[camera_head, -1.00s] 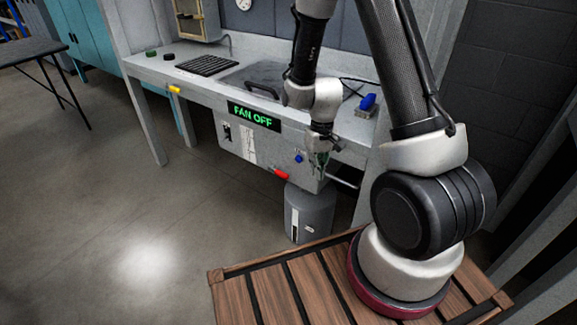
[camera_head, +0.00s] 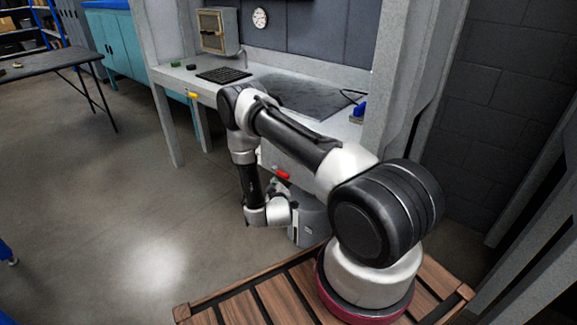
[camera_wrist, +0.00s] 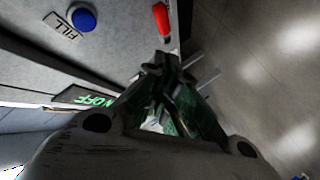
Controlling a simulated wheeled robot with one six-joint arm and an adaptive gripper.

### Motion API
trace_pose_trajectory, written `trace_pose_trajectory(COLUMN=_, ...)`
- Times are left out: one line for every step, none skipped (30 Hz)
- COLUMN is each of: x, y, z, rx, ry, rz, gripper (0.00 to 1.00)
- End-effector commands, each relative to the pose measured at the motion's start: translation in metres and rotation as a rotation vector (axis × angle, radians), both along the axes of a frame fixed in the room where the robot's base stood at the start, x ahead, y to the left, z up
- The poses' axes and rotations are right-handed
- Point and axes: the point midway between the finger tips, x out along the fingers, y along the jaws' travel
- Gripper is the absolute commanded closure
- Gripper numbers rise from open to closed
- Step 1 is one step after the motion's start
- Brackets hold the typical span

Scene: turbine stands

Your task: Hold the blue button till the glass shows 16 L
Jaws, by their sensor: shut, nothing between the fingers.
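The blue button (camera_wrist: 83,18) is on the grey panel in the wrist view, beside a label reading FILL (camera_wrist: 62,27). Nothing touches it. My gripper (camera_wrist: 163,62) is shut and empty, to the right of the button and just below the red handle in the picture; I cannot tell whether it touches the panel. In the head view my arm hides the button and most of the gripper. A grey tank (camera_head: 308,228) stands on the floor behind my wrist. Its glass is hidden by my arm, so no level can be read.
A red handle (camera_wrist: 161,20) sits on the panel edge; it also shows in the head view (camera_head: 283,174). The green-lettered sign (camera_wrist: 92,98) is partly covered. The bench holds a keyboard (camera_head: 223,75) and a blue item (camera_head: 358,112).

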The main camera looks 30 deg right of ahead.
Motion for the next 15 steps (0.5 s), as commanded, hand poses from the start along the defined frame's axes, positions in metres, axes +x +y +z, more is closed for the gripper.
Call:
trace_pose_trajectory(x=0.004, y=-0.002, z=0.014, rx=-0.042, ry=-0.047, rz=0.003, gripper=1.0)
trace_pose_trajectory(x=0.005, y=-0.002, z=0.022, rx=-0.066, ry=-0.073, rz=0.004, gripper=1.0)
trace_pose_trajectory(x=0.006, y=-0.003, z=0.03, rx=-0.097, ry=-0.099, rz=0.007, gripper=1.0)
trace_pose_trajectory(x=0.007, y=-0.003, z=0.036, rx=-0.116, ry=-0.117, rz=0.009, gripper=1.0)
trace_pose_trajectory(x=0.007, y=-0.003, z=0.04, rx=-0.131, ry=-0.13, rz=0.011, gripper=1.0)
trace_pose_trajectory(x=0.008, y=-0.003, z=0.045, rx=-0.15, ry=-0.143, rz=0.014, gripper=1.0)
trace_pose_trajectory(x=0.008, y=-0.003, z=0.048, rx=-0.161, ry=-0.152, rz=0.016, gripper=1.0)
trace_pose_trajectory(x=0.008, y=-0.003, z=0.05, rx=-0.171, ry=-0.156, rz=0.019, gripper=1.0)
trace_pose_trajectory(x=0.008, y=-0.002, z=0.051, rx=-0.182, ry=-0.155, rz=0.021, gripper=1.0)
trace_pose_trajectory(x=0.008, y=-0.002, z=0.05, rx=-0.185, ry=-0.151, rz=0.021, gripper=1.0)
trace_pose_trajectory(x=0.008, y=-0.002, z=0.05, rx=-0.186, ry=-0.15, rz=0.022, gripper=1.0)
trace_pose_trajectory(x=0.009, y=-0.002, z=0.05, rx=-0.186, ry=-0.15, rz=0.022, gripper=1.0)
trace_pose_trajectory(x=0.009, y=-0.002, z=0.05, rx=-0.186, ry=-0.149, rz=0.022, gripper=1.0)
trace_pose_trajectory(x=0.009, y=-0.002, z=0.05, rx=-0.186, ry=-0.149, rz=0.022, gripper=1.0)
trace_pose_trajectory(x=0.009, y=-0.002, z=0.05, rx=-0.186, ry=-0.149, rz=0.022, gripper=1.0)
